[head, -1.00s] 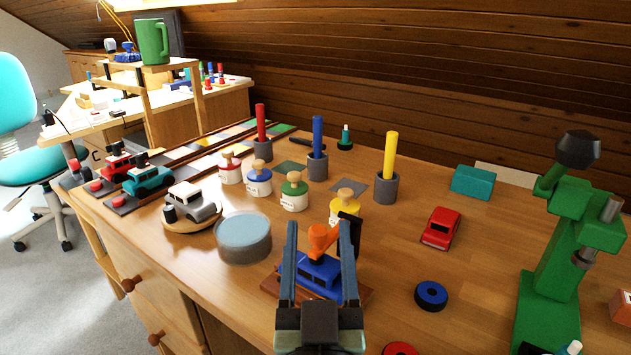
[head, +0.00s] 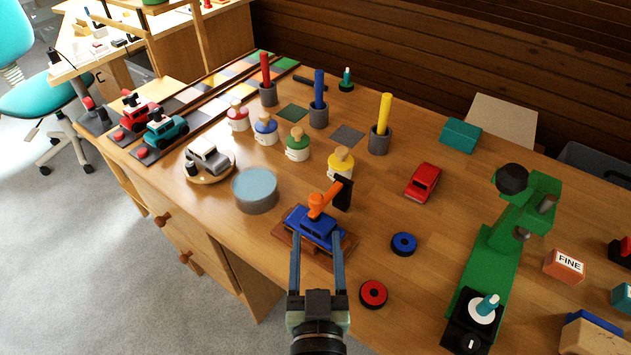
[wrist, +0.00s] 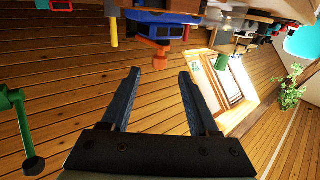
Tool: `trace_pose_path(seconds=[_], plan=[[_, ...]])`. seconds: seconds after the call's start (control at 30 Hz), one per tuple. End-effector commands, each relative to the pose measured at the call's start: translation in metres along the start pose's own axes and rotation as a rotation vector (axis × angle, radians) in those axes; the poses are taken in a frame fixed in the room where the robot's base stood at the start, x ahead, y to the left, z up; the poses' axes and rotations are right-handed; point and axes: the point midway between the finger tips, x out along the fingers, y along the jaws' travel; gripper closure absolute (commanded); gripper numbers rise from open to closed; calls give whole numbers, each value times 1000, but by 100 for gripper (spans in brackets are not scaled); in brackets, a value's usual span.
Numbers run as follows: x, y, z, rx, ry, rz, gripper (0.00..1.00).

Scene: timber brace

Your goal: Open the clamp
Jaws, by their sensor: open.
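The clamp is an orange arm (head: 318,203) with a black end piece (head: 343,193), over a blue toy car (head: 313,228) on a brown wooden base (head: 283,234). My gripper (head: 316,238) is open and empty. In the head view its fingertips overlap the near side of the car and base. I see no contact with the clamp.
A round blue-topped tin (head: 255,189) stands left of the car. A yellow-topped jar (head: 341,163) stands close behind the clamp. Blue (head: 404,243) and red (head: 373,293) rings lie to the right. A tall green press (head: 490,255) stands further right.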

Motion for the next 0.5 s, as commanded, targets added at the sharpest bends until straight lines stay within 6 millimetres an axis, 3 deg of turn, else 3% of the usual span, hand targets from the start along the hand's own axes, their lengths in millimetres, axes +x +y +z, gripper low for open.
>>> trace_pose_path(seconds=[0.5], plan=[[86, 0, -1, 0, 3, 1, 39]])
